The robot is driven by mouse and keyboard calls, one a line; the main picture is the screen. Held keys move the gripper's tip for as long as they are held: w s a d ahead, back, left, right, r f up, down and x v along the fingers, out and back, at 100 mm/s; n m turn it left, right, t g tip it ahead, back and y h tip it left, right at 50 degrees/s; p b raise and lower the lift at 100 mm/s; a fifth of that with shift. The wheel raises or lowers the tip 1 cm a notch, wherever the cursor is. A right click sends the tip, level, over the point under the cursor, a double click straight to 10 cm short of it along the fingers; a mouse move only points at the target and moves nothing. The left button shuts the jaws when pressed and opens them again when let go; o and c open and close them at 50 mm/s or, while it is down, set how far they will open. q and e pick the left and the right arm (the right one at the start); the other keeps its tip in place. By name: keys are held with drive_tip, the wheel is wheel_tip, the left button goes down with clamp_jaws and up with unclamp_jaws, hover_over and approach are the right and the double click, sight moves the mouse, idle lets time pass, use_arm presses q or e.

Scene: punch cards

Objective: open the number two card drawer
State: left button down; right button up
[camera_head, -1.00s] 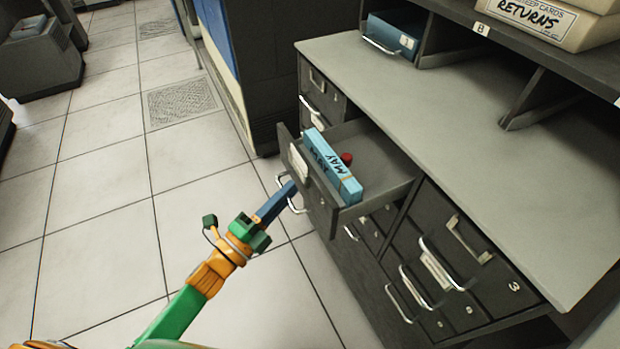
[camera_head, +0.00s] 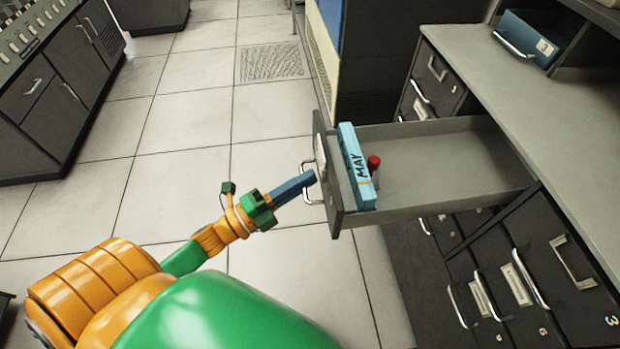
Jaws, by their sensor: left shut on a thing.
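The card drawer (camera_head: 440,150) is pulled well out of the grey cabinet on the right. A blue card box marked MAY (camera_head: 357,165) stands inside it against the front panel, with a small red-topped object (camera_head: 374,164) beside it. My left gripper (camera_head: 312,180) is at the drawer's front, its blue fingers shut on the metal handle (camera_head: 306,185). The drawer's own number does not show. My right gripper is not in view.
Closed drawers, one marked 3 (camera_head: 565,265), fill the cabinet below and right. The grey countertop (camera_head: 490,75) holds a shelf with a blue drawer (camera_head: 528,38). Another cabinet (camera_head: 60,110) stands at the far left. The tiled floor (camera_head: 185,120) between is clear.

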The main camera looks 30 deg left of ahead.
use_arm(q)
drive_tip(key=shift+a, duration=0.1)
drive_tip(key=c, duration=1.2)
unclamp_jaws()
drive_tip(key=shift+a, duration=0.1)
drive_tip(key=b+v, duration=0.1)
drive_tip(key=v, duration=0.6)
drive_tip(key=shift+s, duration=0.1)
